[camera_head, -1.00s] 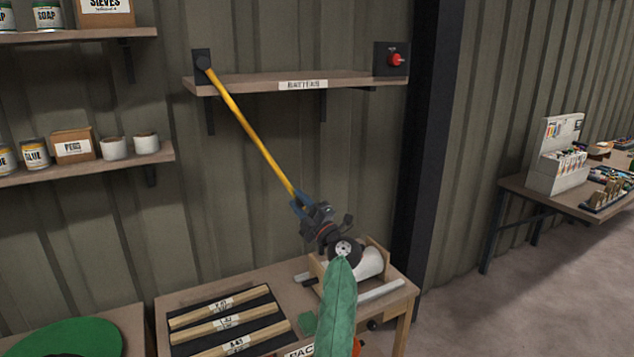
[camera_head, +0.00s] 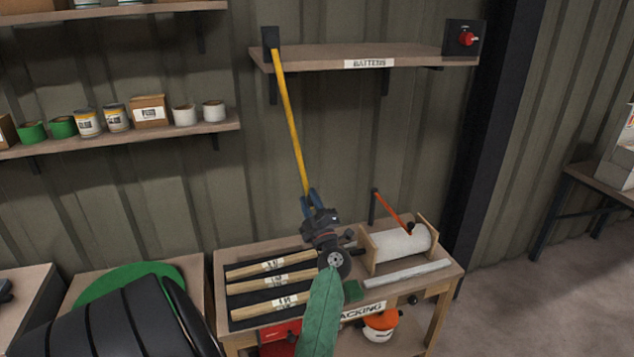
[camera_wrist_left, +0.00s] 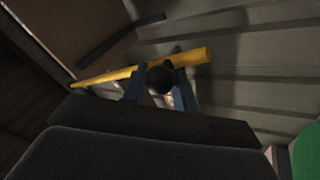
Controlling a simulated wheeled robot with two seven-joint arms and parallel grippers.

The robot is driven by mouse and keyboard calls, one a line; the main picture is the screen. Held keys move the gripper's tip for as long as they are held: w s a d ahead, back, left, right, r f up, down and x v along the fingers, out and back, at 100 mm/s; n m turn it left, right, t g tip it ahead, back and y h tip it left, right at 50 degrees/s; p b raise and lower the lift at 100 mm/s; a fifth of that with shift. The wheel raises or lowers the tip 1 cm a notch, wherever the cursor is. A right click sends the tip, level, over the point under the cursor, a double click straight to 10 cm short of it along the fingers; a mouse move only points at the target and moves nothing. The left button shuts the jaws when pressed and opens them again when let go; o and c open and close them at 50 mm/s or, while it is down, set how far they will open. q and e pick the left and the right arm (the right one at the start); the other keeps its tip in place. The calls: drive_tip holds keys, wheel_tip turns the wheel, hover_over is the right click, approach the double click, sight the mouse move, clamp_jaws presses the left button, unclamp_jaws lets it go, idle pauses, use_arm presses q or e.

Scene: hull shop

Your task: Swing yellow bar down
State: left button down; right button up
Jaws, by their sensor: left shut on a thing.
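The yellow bar (camera_head: 291,125) hangs from a dark pivot bracket (camera_head: 270,39) at the left end of the battens shelf. It slants slightly down to the right, in front of the wall. My left gripper (camera_head: 310,197) is shut on the bar's lower end, with its blue fingers on either side of it. In the left wrist view the bar (camera_wrist_left: 190,58) crosses the blue fingers, and a dark round knob sits between them. My right gripper is not in view.
The battens shelf (camera_head: 420,54) carries a red knob (camera_head: 467,39) on a dark plate. Below stands a packing bench (camera_head: 450,284) with wooden battens, a white roll (camera_head: 400,243) and an orange-handled lever (camera_head: 392,212). A shelf of cans and pots (camera_head: 180,131) is at the left.

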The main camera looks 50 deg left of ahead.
use_arm(q)
drive_tip(key=shift+f, duration=0.2)
drive_tip(key=c, duration=1.1)
unclamp_jaws()
drive_tip(key=shift+c, duration=0.2)
